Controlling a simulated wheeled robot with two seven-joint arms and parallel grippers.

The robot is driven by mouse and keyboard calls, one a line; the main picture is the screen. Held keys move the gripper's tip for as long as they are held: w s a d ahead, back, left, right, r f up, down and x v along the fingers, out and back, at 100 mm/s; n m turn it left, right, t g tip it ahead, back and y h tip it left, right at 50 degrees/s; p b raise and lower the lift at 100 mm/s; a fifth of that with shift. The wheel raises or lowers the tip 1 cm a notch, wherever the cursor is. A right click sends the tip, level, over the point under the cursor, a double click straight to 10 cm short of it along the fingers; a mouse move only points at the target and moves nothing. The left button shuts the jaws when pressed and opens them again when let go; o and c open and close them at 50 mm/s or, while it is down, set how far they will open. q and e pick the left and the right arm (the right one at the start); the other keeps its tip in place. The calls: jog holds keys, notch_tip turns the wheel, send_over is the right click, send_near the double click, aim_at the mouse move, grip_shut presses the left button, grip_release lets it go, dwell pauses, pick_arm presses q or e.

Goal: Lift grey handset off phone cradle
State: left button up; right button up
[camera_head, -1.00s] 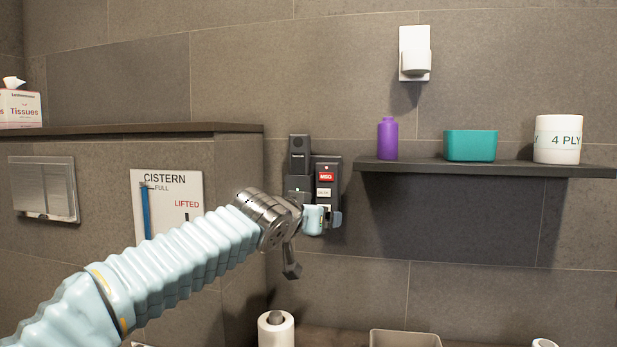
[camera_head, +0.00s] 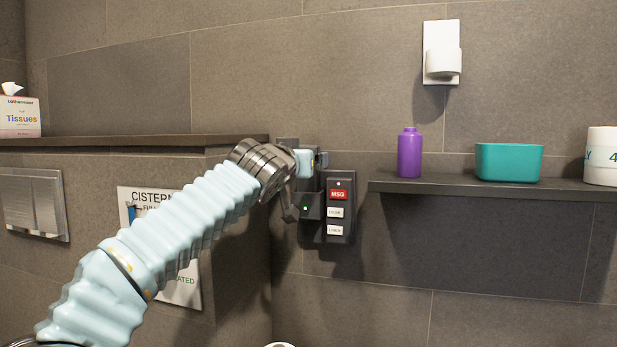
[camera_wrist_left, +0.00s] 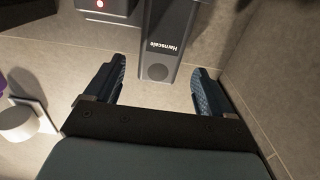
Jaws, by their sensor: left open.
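The grey handset (camera_wrist_left: 165,40) stands upright in the wall phone cradle (camera_head: 311,207), which shows a small green light. In the head view my left gripper (camera_head: 306,160) is at the handset's upper part and hides most of it. In the left wrist view my left gripper (camera_wrist_left: 161,72) is open, with one finger on each side of the handset's end. A gap shows between the handset and each finger. My right gripper is in neither view.
A dark panel with a red MSG label (camera_head: 338,194) is right of the cradle. A shelf (camera_head: 450,187) holds a purple bottle (camera_head: 409,153), a teal box (camera_head: 509,161) and a white roll (camera_head: 602,157). A ledge (camera_head: 110,141) with tissues (camera_head: 20,115) is left.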

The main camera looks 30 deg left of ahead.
pick_arm(q)
jog(key=p+x, duration=0.1)
jog(key=x, duration=0.3)
jog(key=shift+w+f+p, duration=0.2)
jog(key=shift+w+p, duration=0.1)
jog(key=c, duration=1.1)
